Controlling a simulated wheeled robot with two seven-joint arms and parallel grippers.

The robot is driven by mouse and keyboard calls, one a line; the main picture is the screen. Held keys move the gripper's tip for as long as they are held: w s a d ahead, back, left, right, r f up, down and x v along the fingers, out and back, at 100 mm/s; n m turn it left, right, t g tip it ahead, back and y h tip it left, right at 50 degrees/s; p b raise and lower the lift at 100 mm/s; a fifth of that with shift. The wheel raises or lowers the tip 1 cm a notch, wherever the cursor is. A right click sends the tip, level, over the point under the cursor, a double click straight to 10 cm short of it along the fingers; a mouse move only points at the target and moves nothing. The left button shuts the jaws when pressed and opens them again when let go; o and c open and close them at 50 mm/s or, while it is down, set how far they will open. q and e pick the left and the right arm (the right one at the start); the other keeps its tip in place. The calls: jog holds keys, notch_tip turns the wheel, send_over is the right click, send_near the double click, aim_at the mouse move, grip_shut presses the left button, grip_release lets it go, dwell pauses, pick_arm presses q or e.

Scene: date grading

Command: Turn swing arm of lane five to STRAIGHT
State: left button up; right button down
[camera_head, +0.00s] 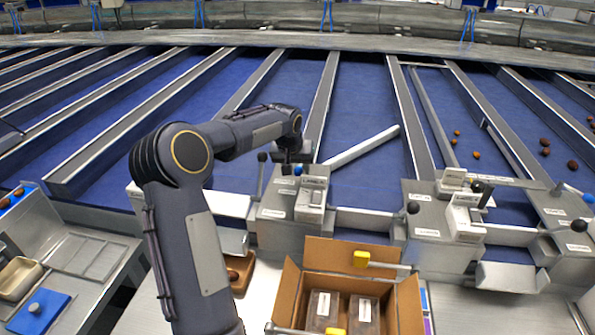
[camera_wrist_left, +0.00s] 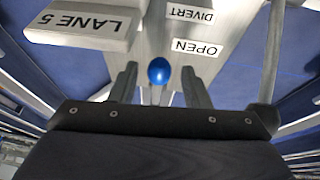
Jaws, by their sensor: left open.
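My left gripper (camera_head: 291,165) points down over the grey lane box (camera_head: 280,205) in the middle of the head view. In the left wrist view, the gripper (camera_wrist_left: 160,85) is open, with one finger on each side of a small blue ball knob (camera_wrist_left: 159,71); whether either finger touches it I cannot tell. The box beneath carries a "LANE 5" plate (camera_wrist_left: 85,25) and labels "DIVERT" (camera_wrist_left: 193,14) and "OPEN" (camera_wrist_left: 199,48). A pale swing arm (camera_head: 362,147) slants across the blue lane to the right of the box. My right gripper is not in view.
A black-knobbed lever (camera_head: 261,172) stands just left of my gripper. An open cardboard box (camera_head: 287,290) with dark packs stands in front. Another lane box (camera_head: 432,215) with levers is to the right. Several dates (camera_head: 546,150) lie on right-hand lanes.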

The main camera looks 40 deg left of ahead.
pick_arm(q)
jog(key=shift+f, duration=0.1)
grip_shut()
jog(key=shift+w, duration=0.1)
dwell(0.3)
